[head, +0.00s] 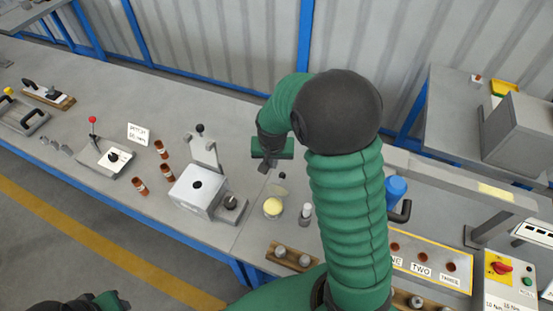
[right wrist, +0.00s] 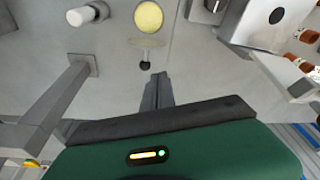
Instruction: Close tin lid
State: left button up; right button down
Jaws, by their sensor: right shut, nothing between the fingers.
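The tin (head: 272,207) is small and round with a pale yellow top face, and stands on the grey bench near the middle of the head view. It also shows at the top of the right wrist view (right wrist: 148,17). A thin greyish lid (head: 277,189) sits at its back edge, apparently raised, with a dark round knob (right wrist: 145,65) beyond it. My right gripper (head: 264,168) is shut and empty, behind the tin and lid, its fingers (right wrist: 157,78) apart from the knob. My left gripper (head: 112,301) is partly cut off at the bottom left; its jaws are unclear.
A grey box machine (head: 198,190) stands left of the tin, and a small white-topped cylinder (head: 305,213) to its right. A wooden rack (head: 290,257) lies in front. My right arm hides part of the bench; a grey post (right wrist: 62,105) shows in the wrist view.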

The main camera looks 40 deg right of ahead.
jog(key=w+d+m+p, duration=0.1)
jog(key=w+d+m, duration=0.15)
jog(key=d, duration=0.45)
notch_tip(320, 180, down, 9)
jog(key=s+a+p, duration=0.1)
jog(key=p, duration=0.1)
jog(key=shift+s+a+h, duration=0.25)
jog(key=shift+s+h, duration=0.05)
jog(key=shift+h, duration=0.1)
jog(key=shift+w+m, duration=0.15)
jog(key=shift+m, duration=0.1)
